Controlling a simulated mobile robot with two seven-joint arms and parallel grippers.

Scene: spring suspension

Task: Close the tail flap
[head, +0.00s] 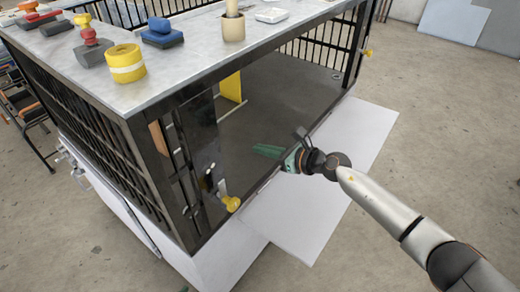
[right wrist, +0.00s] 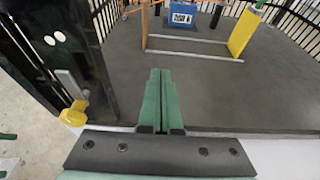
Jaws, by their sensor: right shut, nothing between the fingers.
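The tail flap (head: 350,150) is a pale, flat panel folded down and out along the lower edge of the dark barred compartment, leaving the opening clear. My right gripper (head: 268,151) reaches over the flap to the opening's lower edge, its green fingers over the dark floor inside. In the right wrist view the fingers (right wrist: 161,90) are together and empty, pointing into the compartment. A strip of pale surface shows below them, behind the dark gripper body. My left gripper is not in view.
Yellow-knobbed latches sit at the opening's left post (head: 231,204) and right post (head: 367,52). The tabletop (head: 190,70) above holds a yellow tape roll (head: 126,63) and several tools. Inside stands a yellow panel (right wrist: 243,33) and a blue box (right wrist: 182,14). The floor at right is clear.

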